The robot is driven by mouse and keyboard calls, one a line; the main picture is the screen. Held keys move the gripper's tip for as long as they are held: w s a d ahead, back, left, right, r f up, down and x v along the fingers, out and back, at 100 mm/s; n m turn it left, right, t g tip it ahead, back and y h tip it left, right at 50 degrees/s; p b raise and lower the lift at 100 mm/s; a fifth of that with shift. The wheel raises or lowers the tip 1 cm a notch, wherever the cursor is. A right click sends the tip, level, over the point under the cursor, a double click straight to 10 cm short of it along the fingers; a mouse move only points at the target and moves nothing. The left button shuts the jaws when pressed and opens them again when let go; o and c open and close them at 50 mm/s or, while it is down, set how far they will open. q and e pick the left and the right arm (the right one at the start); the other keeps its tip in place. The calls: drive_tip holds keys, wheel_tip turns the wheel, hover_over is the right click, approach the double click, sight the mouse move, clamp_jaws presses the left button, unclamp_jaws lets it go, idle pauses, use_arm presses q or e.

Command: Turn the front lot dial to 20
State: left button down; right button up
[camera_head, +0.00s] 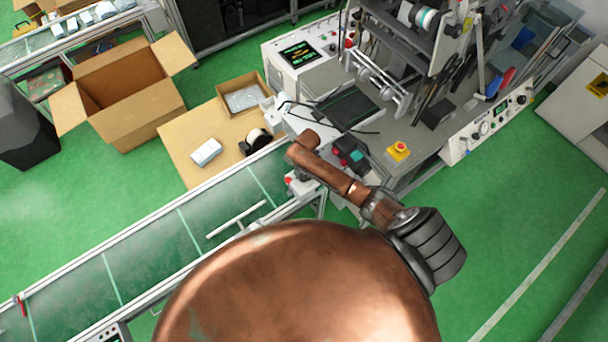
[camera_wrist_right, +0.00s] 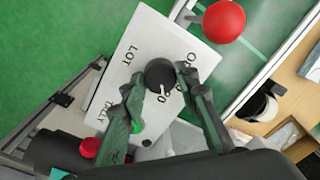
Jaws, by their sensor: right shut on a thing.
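The front lot dial (camera_wrist_right: 160,75) is a round black knob on a pale panel (camera_wrist_right: 118,77) marked LOT and TALLY. A white pointer mark shows at its lower edge. The numbers around it are partly covered, so I cannot read its setting. My right gripper (camera_wrist_right: 162,78) has one dark finger on each side of the dial and is shut on it. In the head view my copper arm reaches over the end of the conveyor (camera_head: 145,247), and the dial and fingertips cannot be made out there. My left gripper is in neither view.
A red mushroom button (camera_wrist_right: 224,20) stands close beside the dial panel. A green button (camera_wrist_right: 137,126) and another red one (camera_wrist_right: 89,147) are near the fingers. A wooden table (camera_head: 185,150) with a black roll, and the large machine (camera_head: 365,108), stand close by.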

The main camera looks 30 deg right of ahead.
sight(306, 176)
drive_tip(key=shift+w+d, duration=0.1)
drive_tip(key=shift+d, duration=0.05)
idle(0.3)
drive_tip(key=o, duration=1.2)
drive_tip(key=shift+c, duration=0.2)
drive_tip(key=shift+r, duration=0.1)
wheel_tip(306, 176, up, 12)
drive_tip(key=shift+s+d, duration=0.2)
drive_tip(key=shift+s, duration=0.05)
